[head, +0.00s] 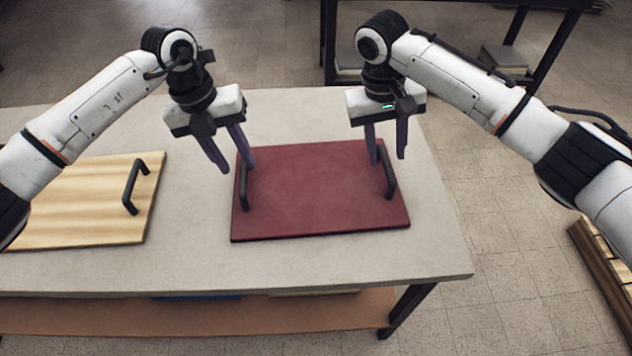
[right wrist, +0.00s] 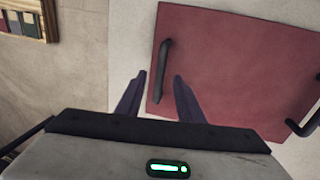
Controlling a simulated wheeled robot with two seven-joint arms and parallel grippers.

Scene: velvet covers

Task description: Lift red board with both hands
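The red board (head: 312,200) lies flat on the grey table, with a dark handle at each side. Its left handle (head: 244,188) and right handle (head: 388,178) stand upright from it. My left gripper (head: 237,169) is open and empty above the left handle's far end. My right gripper (head: 387,160) is open, its fingers appearing on either side of the right handle's far end. In the right wrist view, the red board (right wrist: 235,65) shows beyond the open fingers (right wrist: 159,78). One handle (right wrist: 162,68) lies in line with the gap between them, not visibly gripped.
A light wooden board (head: 75,205) with a dark handle (head: 135,187) lies on the table (head: 330,262) to the left. Bare tabletop surrounds the red board. A dark shelf (head: 505,60) stands behind, and a wooden case (head: 600,260) is on the floor at right.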

